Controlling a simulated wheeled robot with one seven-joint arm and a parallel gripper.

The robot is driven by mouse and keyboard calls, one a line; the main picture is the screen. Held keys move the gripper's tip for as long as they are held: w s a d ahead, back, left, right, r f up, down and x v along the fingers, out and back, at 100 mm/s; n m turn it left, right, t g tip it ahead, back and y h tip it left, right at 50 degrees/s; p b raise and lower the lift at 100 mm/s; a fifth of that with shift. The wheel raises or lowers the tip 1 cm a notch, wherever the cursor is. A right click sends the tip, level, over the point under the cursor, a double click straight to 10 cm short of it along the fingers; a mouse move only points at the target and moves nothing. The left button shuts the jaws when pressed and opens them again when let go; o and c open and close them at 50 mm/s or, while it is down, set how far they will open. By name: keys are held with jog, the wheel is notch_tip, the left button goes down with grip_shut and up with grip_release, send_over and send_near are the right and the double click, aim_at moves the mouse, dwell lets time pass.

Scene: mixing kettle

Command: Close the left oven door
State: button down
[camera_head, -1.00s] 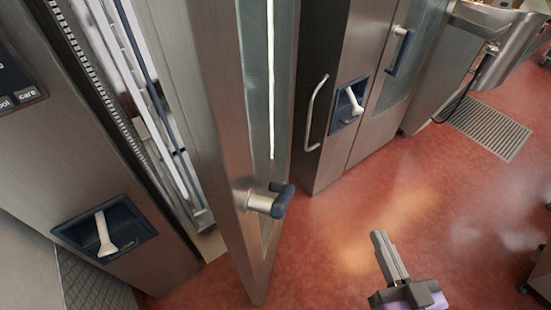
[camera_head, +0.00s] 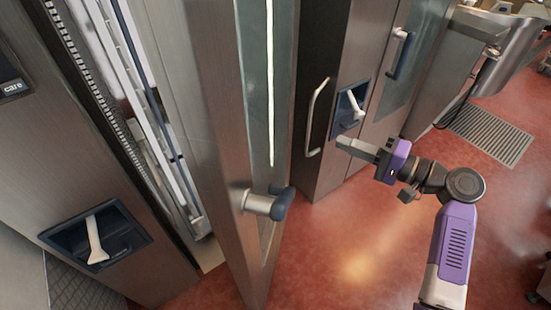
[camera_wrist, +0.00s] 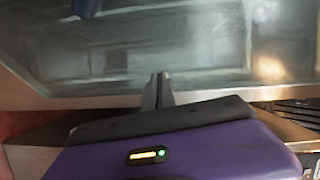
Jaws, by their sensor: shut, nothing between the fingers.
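The left oven door (camera_head: 222,130) stands open in the head view, a tall steel frame with a glass pane and a dark blue lever handle (camera_head: 281,203) on its outer side. The oven's opening with its racks (camera_head: 150,110) shows to the left of it. My gripper (camera_head: 345,145) is shut and empty. It is to the right of the door, apart from the handle, with its fingers pointing left. In the wrist view my gripper (camera_wrist: 158,88) points toward a steel-framed glass surface, probably the door; I cannot tell whether it touches.
A second oven (camera_head: 360,95) with a blue handle (camera_head: 402,50) stands behind my gripper. A blue recess with a white hose nozzle (camera_head: 95,240) is at lower left. A floor grate (camera_head: 490,132) lies at the right. The red floor (camera_head: 375,235) is clear around my arm.

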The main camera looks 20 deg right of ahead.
jog(key=s+a+n+g+y, duration=0.2)
jog(key=s+a+g+y, duration=0.2)
jog(key=s+a+y, duration=0.1)
jog(key=p, duration=0.3)
send_near(261, 155)
jog(key=shift+n, duration=0.3)
jog(key=x, duration=0.6)
jog(key=shift+w+a+f, duration=0.2)
jog(key=shift+w+a, duration=0.05)
jog(key=shift+w, duration=0.1)
jog(key=shift+a, duration=0.15)
